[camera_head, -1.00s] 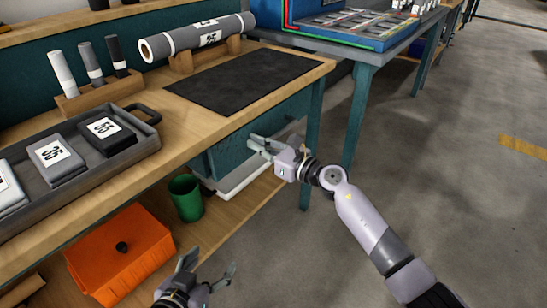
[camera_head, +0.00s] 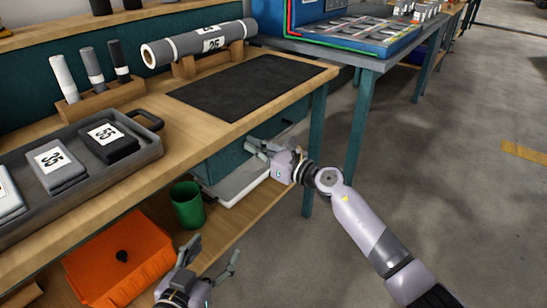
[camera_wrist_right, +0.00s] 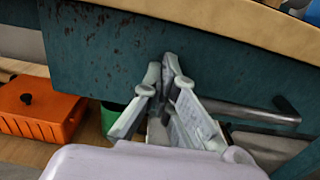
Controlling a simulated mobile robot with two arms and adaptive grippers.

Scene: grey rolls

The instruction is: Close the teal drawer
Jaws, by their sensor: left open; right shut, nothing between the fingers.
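The teal drawer (camera_head: 226,162) is under the wooden bench top, at the middle of the head view. How far the drawer stands out is hard to tell. My left gripper (camera_head: 212,254) is open and empty, low in front of the bench.
A green bin (camera_head: 187,205) and an orange box (camera_head: 122,262) stand on the lower shelf. A grey tray (camera_head: 150,148), a black mat (camera_head: 250,88) and a large grey roll (camera_head: 185,46) are on the bench top. The floor at right is clear.

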